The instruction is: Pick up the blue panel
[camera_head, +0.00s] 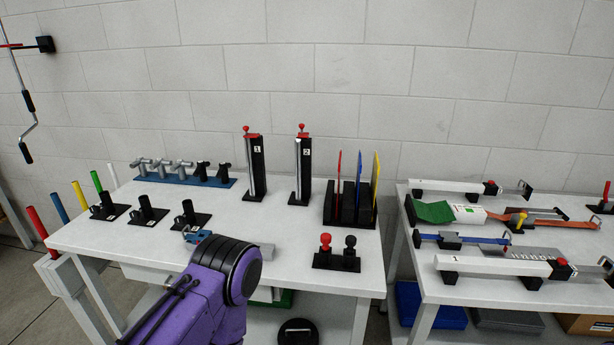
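The blue panel (358,177) is thin and stands upright in a black rack (334,217) on the left table. It is seen nearly edge-on, between a red panel (339,185) and a yellow panel (375,180). Black dividers hide part of its lower portion. One of my purple arms reaches up from the bottom of the view, left of and nearer than the rack.
Black posts numbered 1 (257,167) and 2 (303,170) stand left of the rack. A black base with red and black knobs (337,262) sits in front. The right table (410,240) holds clamps and tools, with a gap between tables.

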